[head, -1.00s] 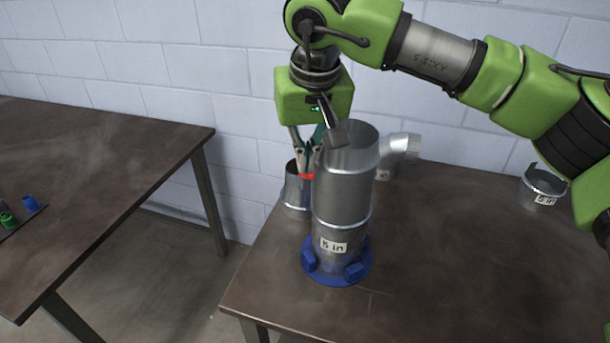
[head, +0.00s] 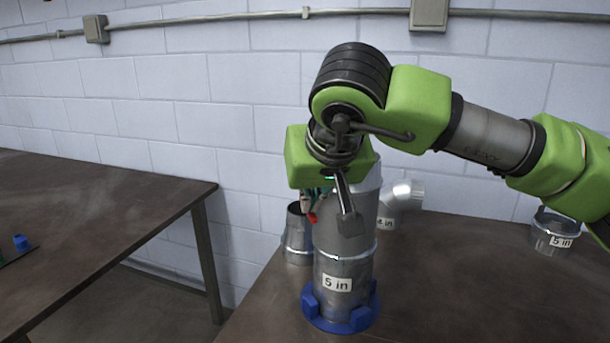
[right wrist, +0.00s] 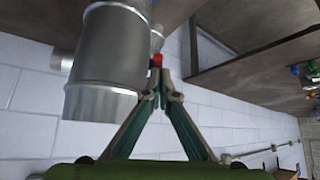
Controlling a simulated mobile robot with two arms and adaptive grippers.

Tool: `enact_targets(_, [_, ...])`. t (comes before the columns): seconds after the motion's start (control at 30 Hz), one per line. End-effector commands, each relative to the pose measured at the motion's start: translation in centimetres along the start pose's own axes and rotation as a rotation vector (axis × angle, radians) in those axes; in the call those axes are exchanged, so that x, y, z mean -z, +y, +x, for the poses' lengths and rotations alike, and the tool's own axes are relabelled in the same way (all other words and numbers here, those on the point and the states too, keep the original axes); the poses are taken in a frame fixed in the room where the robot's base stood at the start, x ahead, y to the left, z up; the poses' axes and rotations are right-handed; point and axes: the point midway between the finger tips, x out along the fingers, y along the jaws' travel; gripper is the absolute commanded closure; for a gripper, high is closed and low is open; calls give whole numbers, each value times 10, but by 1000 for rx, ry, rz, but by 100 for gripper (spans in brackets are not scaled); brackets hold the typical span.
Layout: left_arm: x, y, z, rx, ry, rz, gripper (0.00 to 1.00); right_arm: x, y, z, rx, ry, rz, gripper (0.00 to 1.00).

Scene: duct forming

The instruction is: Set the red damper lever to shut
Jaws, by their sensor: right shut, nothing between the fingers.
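The red damper lever (head: 312,218) shows as a small red piece at the left side of the upright metal duct (head: 345,255), which is labelled 5 in. It also shows in the right wrist view (right wrist: 157,60), beside the duct (right wrist: 108,62). My right gripper (head: 308,208) is shut and empty at the duct's left side, close to the lever. In the right wrist view its fingertips (right wrist: 160,92) meet just below the red piece; I cannot tell whether they touch it. My wrist hides part of the duct's top. My left gripper is not in view.
The duct stands in a blue base (head: 340,308) on the brown table. A shorter metal pipe (head: 298,240) stands behind left, an elbow (head: 400,196) behind right, and a 5 in collar (head: 551,232) at far right. Another table (head: 100,220) stands left across a gap.

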Motion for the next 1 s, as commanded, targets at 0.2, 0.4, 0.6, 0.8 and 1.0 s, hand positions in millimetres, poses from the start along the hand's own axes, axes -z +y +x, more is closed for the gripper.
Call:
enact_targets(0.2, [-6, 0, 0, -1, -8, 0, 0, -1, 0, 0, 0, -2, -1, 100])
enact_targets(0.4, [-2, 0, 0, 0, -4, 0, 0, -1, 0, 0, 0, -2, -1, 100])
enact_targets(0.6, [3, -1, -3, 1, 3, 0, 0, 3, 0, 0, -1, -3, 0, 100])
enact_targets(0.8, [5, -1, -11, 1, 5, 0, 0, 12, 0, 3, 0, -5, 0, 100])
enact_targets(1.0, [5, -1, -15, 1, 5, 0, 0, 16, -1, 3, 0, -2, -2, 100])
